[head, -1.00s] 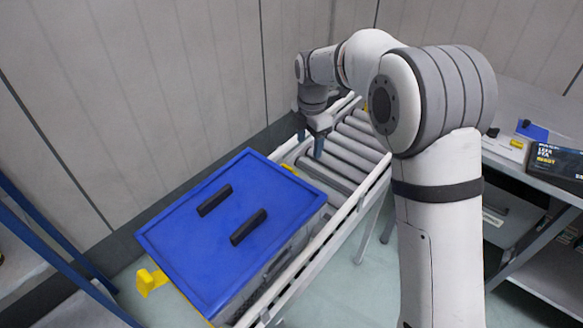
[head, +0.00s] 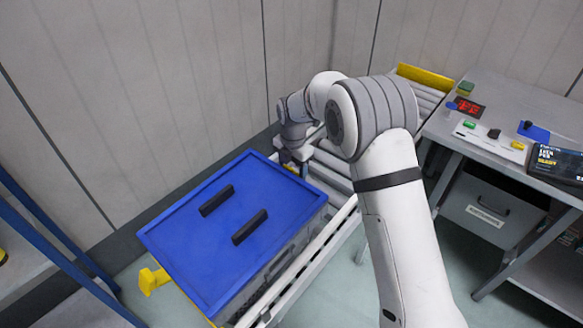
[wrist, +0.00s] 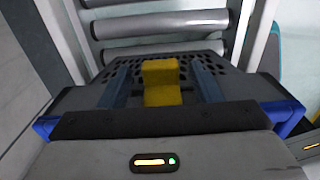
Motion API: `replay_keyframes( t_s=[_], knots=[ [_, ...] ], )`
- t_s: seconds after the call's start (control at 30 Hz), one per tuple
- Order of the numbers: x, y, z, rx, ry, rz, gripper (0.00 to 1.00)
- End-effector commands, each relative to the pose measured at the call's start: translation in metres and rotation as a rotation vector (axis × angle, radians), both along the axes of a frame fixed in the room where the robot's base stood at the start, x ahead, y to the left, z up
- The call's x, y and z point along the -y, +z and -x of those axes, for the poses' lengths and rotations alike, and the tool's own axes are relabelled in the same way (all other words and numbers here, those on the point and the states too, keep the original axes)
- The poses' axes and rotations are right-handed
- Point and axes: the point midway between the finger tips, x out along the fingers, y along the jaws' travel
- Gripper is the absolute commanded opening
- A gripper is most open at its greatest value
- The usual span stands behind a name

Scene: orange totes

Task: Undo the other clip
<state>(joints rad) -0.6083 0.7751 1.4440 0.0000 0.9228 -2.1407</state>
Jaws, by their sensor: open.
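The tote has a blue lid (head: 190,250) with two black handles and grey sides. The near yellow clip (head: 153,281) sticks out from the tote's near left end. The far yellow clip (head: 291,170) is at the opposite end, partly hidden by my gripper in the head view. In the wrist view this yellow clip (wrist: 162,82) lies between the two blue fingers of my gripper (wrist: 162,70), with a gap on each side. My gripper (head: 290,157) is open at the far end of the tote. Whether a finger touches the clip is unclear.
The tote rests on a roller conveyor (head: 335,180) with a pale side rail. A wall stands close behind. A yellow end stop (head: 425,76) closes the far end. A grey workbench (head: 500,105) with small coloured items is at the right.

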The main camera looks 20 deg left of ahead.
Motion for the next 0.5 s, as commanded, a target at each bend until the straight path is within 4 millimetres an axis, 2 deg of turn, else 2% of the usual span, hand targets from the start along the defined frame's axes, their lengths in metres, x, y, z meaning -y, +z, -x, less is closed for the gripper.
replay_keyframes(
  t_s=[0.17, 0.5],
  knots=[
    [-0.0002, -0.0001, 0.0001, 0.0, 0.0, 0.0, 0.58],
    [-0.0006, 0.0002, 0.0003, 0.0, 0.0, 0.0, 0.3]
  ],
)
